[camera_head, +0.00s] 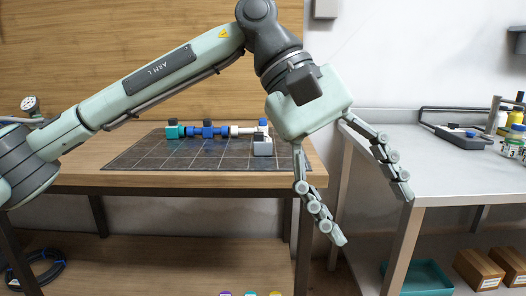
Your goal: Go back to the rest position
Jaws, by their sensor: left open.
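My left arm comes in from the left, reaches over the wooden table (85,180) and bends down at the right. Its gripper (374,217) is open and empty, with fingers spread, hanging in front of the gap between the two tables. A manifold assembly (208,131) with teal, blue and white parts lies on the dark gridded mat (180,156). A grey block-shaped part (262,147) sits at the mat's right side, close behind the gripper in the picture. My right gripper is not in view.
A grey-topped bench (450,165) at the right holds a dark tray (462,138) and several bottles (513,140). Below it are a teal bin (425,275) and cardboard boxes (478,268). A dark coiled hose (38,268) lies low at the left. The wooden lower shelf (160,262) is mostly bare.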

